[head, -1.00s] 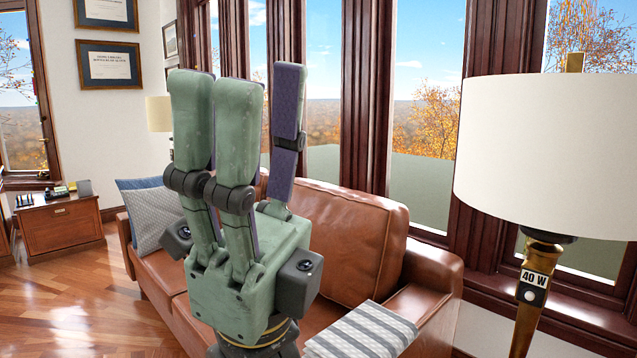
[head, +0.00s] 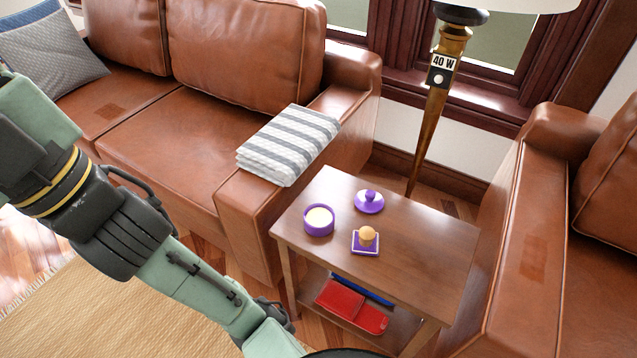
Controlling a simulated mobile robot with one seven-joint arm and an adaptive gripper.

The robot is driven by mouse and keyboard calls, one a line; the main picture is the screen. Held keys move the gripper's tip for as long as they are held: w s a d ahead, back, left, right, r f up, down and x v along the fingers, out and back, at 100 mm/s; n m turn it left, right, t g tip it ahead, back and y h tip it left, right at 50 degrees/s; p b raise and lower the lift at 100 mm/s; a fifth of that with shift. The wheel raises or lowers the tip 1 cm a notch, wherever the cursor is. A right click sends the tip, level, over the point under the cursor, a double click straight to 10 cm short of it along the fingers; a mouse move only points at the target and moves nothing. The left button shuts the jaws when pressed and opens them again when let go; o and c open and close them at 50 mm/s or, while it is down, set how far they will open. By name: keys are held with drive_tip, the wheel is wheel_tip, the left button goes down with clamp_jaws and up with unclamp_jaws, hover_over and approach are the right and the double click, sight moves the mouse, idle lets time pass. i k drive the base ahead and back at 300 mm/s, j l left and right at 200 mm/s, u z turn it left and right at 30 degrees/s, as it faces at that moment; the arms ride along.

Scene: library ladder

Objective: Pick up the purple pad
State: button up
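The purple pad (head: 366,251) is a small square, purple with a white border, lying on the wooden side table (head: 435,241). A round orange-tan knob or ball (head: 367,234) sits on top of it and hides its middle. A purple round tub with a cream top (head: 319,219) stands to its left and behind. A purple disc with a knob, like a lid (head: 370,203), lies behind it. My arm crosses the lower left of the head view, apart from these things. My gripper's fingers are not in view.
A brown leather sofa (head: 165,140) stands left, with a striped folded blanket (head: 289,144) on its arm. A brass lamp pole (head: 432,125) rises behind the table. Another leather seat (head: 525,260) stands close right. A red item (head: 352,305) lies on the lower shelf.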

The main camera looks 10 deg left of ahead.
sight(365, 241)
drive_tip(key=i+j+z, duration=0.1)
drive_tip(key=j+z, duration=0.9)
drive_tip(key=z, duration=0.15)
drive_tip(key=i, duration=0.05)
